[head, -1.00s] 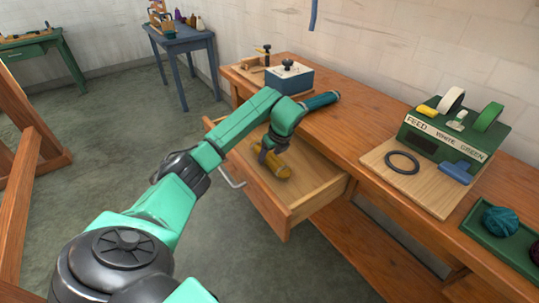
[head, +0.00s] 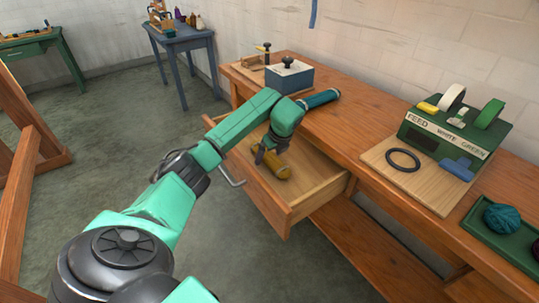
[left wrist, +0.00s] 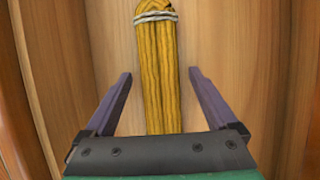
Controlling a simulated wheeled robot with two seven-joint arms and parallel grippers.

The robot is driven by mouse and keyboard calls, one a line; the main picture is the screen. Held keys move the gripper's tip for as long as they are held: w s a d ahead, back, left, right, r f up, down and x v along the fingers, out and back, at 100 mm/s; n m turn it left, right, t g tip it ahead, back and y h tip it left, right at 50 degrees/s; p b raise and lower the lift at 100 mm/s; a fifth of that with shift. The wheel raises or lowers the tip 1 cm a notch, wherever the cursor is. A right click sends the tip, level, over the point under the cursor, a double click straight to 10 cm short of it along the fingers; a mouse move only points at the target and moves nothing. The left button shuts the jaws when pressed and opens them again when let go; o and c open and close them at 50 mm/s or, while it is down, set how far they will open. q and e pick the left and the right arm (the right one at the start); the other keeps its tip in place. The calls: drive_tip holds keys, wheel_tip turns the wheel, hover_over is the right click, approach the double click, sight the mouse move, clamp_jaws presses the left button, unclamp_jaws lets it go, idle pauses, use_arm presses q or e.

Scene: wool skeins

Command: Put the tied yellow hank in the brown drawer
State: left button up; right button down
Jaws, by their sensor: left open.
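The tied yellow hank (head: 279,168) lies inside the open brown drawer (head: 309,189). In the left wrist view the yellow hank (left wrist: 160,70) runs lengthwise between two open purple fingers, with a pale tie near its far end. My left gripper (head: 261,154) is over the drawer just above the hank. In the left wrist view my left gripper (left wrist: 160,90) is open, with a gap on each side of the hank. The hank's near end is hidden by the gripper's dark palm. My right gripper is not in view.
The drawer is pulled out from the wooden bench (head: 345,125). A blue box (head: 290,77) stands on the bench behind the arm.

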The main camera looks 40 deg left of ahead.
use_arm(q)
drive_tip(key=shift+r, duration=0.1)
drive_tip(key=shift+r, duration=0.3)
drive_tip(key=shift+d+r+p, duration=0.1)
drive_tip(key=shift+r+p, duration=0.4)
drive_tip(key=shift+r, duration=0.2)
drive_tip(key=v, duration=1.1)
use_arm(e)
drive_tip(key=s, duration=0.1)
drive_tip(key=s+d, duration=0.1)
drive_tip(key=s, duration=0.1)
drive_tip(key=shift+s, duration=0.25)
use_arm(q)
drive_tip(key=shift+d, duration=0.1)
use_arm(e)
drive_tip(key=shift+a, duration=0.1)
